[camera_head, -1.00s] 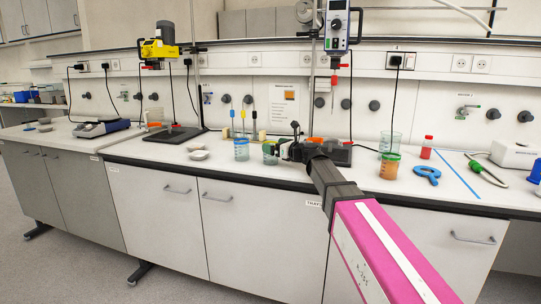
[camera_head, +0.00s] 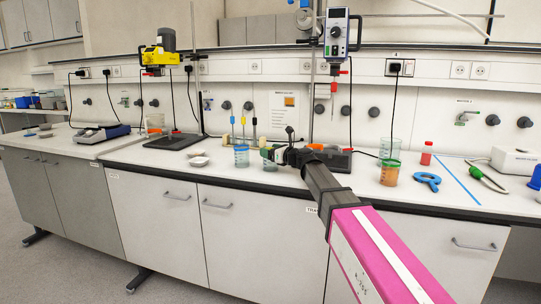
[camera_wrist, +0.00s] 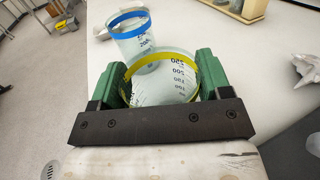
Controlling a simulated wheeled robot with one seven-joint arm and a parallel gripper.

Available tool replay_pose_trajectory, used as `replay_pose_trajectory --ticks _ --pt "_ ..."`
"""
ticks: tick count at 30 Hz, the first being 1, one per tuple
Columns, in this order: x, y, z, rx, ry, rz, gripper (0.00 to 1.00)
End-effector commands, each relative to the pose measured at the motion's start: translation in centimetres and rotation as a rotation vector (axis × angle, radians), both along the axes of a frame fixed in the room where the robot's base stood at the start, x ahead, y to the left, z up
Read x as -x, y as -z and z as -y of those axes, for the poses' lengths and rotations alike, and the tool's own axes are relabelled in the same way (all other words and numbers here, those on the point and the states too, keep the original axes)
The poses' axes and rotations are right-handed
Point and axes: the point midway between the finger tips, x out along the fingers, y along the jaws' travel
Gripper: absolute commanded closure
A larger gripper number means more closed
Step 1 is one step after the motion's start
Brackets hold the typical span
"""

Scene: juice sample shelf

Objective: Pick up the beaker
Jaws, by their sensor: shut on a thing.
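The beaker (camera_wrist: 165,88) is clear glass with a yellow band and printed volume marks, seen from above in the wrist view. My gripper (camera_wrist: 162,82) has its green fingers on both sides of it, closed against its walls. In the head view the beaker (camera_head: 269,163) shows small at the end of my arm, near the bench's front edge, partly hidden by my gripper (camera_head: 273,155). I cannot tell whether its base touches the bench. A second beaker with a blue band (camera_wrist: 132,38) stands close beside it, also seen in the head view (camera_head: 241,157).
To the right are a beaker of orange content (camera_head: 390,175), a red-capped bottle (camera_head: 426,154) and a blue clamp-like ring (camera_head: 427,181). White dishes (camera_head: 198,159) lie left. A stirrer stand with a grey mixer (camera_head: 336,36) rises behind my gripper.

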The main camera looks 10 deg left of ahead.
Motion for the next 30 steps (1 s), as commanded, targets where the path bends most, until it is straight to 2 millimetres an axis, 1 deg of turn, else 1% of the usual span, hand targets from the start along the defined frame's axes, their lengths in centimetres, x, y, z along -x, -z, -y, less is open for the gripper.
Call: replay_pose_trajectory --ticks 5,11,19,30 --pt "0.0 -0.5 0.0 -0.001 0.000 0.000 0.66" --pt "0.0 -1.6 0.0 0.000 0.000 0.001 0.66" --pt "0.0 -4.1 0.0 0.000 0.000 0.001 0.66" --pt "3.3 -6.2 -1.7 -0.001 -0.001 0.000 0.66"
